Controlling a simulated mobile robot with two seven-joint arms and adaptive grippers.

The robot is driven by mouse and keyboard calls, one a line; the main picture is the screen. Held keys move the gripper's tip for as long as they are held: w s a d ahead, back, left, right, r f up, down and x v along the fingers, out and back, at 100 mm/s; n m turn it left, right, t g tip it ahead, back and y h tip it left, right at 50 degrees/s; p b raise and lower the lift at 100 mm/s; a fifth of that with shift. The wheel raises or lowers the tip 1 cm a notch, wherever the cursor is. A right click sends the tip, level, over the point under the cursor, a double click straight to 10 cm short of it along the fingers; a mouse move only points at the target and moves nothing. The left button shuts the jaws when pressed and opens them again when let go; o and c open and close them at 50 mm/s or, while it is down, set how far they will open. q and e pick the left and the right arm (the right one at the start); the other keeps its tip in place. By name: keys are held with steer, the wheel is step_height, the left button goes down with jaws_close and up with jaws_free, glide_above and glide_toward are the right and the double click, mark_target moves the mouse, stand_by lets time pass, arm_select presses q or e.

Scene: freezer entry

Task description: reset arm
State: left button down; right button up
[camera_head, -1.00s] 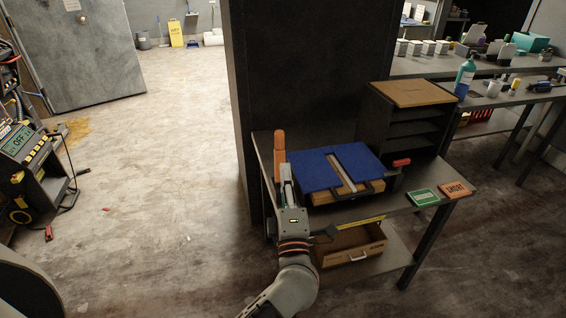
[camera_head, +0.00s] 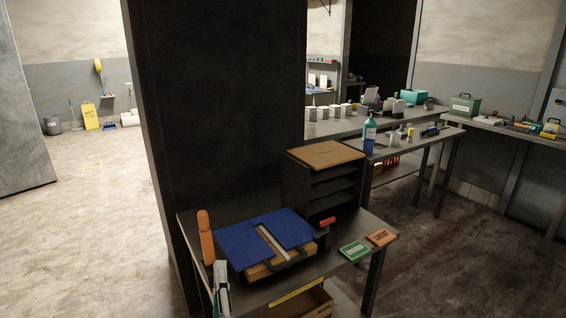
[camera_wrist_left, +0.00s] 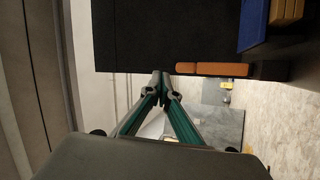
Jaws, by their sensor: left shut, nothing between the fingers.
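My left gripper (camera_head: 221,285) shows at the bottom of the head view, by the left front of a small dark table (camera_head: 342,271). In the left wrist view its two green-sided fingers (camera_wrist_left: 161,76) meet at the tips with nothing between them. An upright orange handle (camera_head: 205,235) stands just behind the gripper in the head view; I cannot tell whether they touch. Most of my left arm is out of the head view. My right gripper is in neither view.
A blue-topped case (camera_head: 238,243) lies on the table, with a green box (camera_head: 354,250) and an orange box (camera_head: 380,237) to its right. A dark shelf unit (camera_head: 323,190) stands behind. A tall dark panel (camera_head: 215,130) rises behind the table. Open floor (camera_head: 90,240) lies left.

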arm_select(q)
steer(key=s+d+f+m+g+h, duration=0.2)
steer(key=s+f+m+h, duration=0.25)
steer(key=f+m, duration=0.35)
steer(key=s+d+f+m+g+h, duration=0.2)
steer(key=s+f+m+g+h, duration=0.15)
steer(key=f+m+h, duration=0.35)
steer(key=s+a+f+m+g+y, duration=0.1)
steer(key=s+a+f+m+g, duration=0.1)
steer(key=f, duration=0.6)
steer(key=s+a+f+m+g+y, duration=0.2)
steer(key=s+a+f, duration=0.4)
steer(key=s+f, duration=0.3)
steer(key=shift+s+m+g, duration=0.2)
steer(key=shift+m+g, duration=0.65)
steer(key=shift+m, duration=0.25)
